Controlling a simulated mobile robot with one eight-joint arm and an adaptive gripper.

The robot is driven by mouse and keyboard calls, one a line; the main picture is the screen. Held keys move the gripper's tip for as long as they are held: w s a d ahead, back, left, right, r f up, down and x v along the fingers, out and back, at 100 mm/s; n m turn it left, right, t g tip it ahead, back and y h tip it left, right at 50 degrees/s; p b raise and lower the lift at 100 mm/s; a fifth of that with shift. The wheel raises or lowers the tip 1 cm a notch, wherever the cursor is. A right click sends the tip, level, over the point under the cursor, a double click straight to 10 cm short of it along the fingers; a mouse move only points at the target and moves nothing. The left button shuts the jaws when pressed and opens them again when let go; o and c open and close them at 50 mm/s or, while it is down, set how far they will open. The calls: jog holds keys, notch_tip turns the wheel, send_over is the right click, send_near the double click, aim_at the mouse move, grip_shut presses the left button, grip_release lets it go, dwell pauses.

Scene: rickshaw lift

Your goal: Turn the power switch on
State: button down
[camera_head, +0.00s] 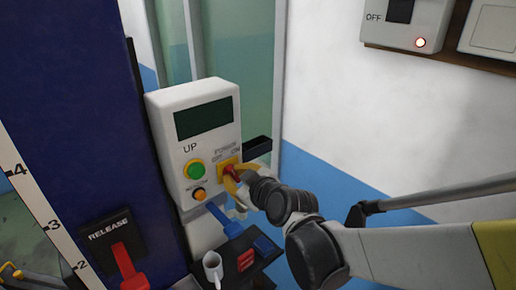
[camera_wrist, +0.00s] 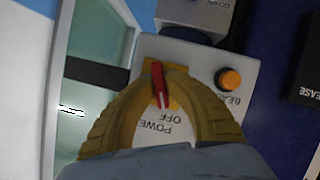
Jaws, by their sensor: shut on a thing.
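The power switch (camera_head: 230,171) is a red rotary handle on a yellow plate, at the lower right of a white control box (camera_head: 207,145). The labels POWER, OFF and ON stand above it. In the wrist view the red handle (camera_wrist: 157,84) sits between the tips of my yellow gripper fingers. My gripper (camera_head: 237,176) reaches the switch from the right in the head view, and it fills the lower middle of the wrist view (camera_wrist: 160,75). It is shut on the red handle. The fingers partly hide the plate, so the exact switch position is hard to tell.
A green UP button (camera_head: 195,169) and an orange button (camera_head: 198,195) are left of the switch; the orange one also shows in the wrist view (camera_wrist: 229,79). A red RELEASE lever (camera_head: 127,264) is at lower left.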

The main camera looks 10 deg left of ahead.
jog(key=m+g+y, duration=0.1)
jog(key=m, duration=0.1)
jog(key=shift+w+m+g, duration=0.15)
jog(key=shift+m+g, duration=0.15)
jog(key=shift+m, duration=0.1)
jog(key=shift+m+g+y+b, duration=0.6)
jog(key=shift+m+g+b, duration=0.15)
jog(key=shift+m, duration=0.35)
jog(key=m+g+y+b, duration=0.1)
jog(key=m+y+b, duration=0.1)
jog(key=m, duration=0.1)
jog(key=shift+r+m, duration=0.1)
jog(key=shift+m, duration=0.3)
jog(key=shift+g, duration=0.25)
jog(key=c, duration=1.4)
grip_release()
jog(key=shift+a, duration=0.15)
jog(key=v, duration=1.2)
